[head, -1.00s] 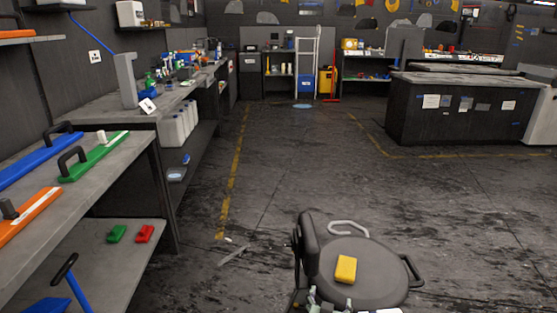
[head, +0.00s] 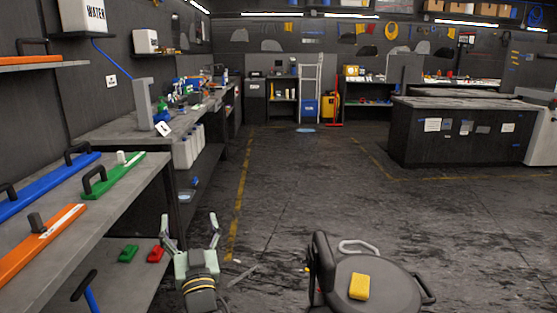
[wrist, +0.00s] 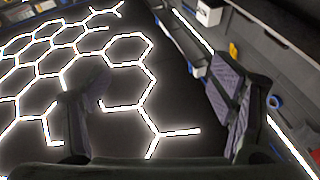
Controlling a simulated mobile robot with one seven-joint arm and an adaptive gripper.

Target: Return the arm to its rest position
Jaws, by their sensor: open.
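My gripper (head: 192,234) shows at the bottom of the head view, left of centre, with its two fingers spread and pointing away from me. Nothing is between the fingers. It is in front of the left shelf unit and left of the stool. In the wrist view my gripper (wrist: 165,110) also shows with its fingers apart and empty. That view looks toward a dark ceiling with glowing hexagonal light strips (wrist: 110,60). The rest of my arm is mostly below the head view's edge.
A stool (head: 385,285) with a yellow block (head: 359,287) on it stands to the right of my gripper.

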